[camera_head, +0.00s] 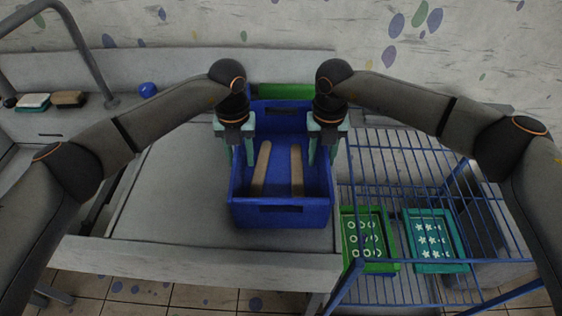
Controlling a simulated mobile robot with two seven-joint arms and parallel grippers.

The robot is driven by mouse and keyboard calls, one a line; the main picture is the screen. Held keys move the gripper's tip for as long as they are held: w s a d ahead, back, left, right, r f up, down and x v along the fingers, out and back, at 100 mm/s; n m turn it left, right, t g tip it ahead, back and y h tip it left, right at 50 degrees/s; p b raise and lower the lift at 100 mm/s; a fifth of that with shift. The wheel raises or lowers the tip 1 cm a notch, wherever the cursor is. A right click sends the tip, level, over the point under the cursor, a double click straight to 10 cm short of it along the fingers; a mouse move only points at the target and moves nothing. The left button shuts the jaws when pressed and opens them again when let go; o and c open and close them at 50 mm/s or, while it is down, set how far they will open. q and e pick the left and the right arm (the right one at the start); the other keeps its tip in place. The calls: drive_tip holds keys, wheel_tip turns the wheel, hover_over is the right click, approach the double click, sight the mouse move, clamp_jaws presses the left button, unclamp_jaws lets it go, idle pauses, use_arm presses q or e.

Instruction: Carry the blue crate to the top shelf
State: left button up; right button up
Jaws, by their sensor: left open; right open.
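The blue crate (281,215) sits on the grey table, with two tan wooden bars (262,168) inside it. My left gripper (238,160) is open at the crate's left wall, with its fingers pointing down near the rim. My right gripper (322,158) is open at the crate's right wall in the same pose. I cannot tell whether the fingers touch the walls. A blue wire shelf rack (400,165) stands to the right of the table; its top level is bare wire.
A green tray (391,240) with ring shapes and a teal tray (462,245) with star shapes lie lower in the rack. A green object (285,91) is behind the crate. The grey table (185,195) is clear left of the crate. A blue ball (147,90) and sponges sit at the back left.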

use_arm(q)
clamp_jaws()
use_arm(e)
clamp_jaws()
use_arm(q)
drive_tip(key=shift+d, duration=0.1)
use_arm(e)
drive_tip(key=shift+a, duration=0.1)
use_arm(q)
drive_tip(key=shift+d+r, duration=0.1)
drive_tip(key=shift+d, duration=0.1)
use_arm(e)
drive_tip(key=shift+a+r, duration=0.1)
drive_tip(key=shift+a, duration=0.1)
idle(0.6)
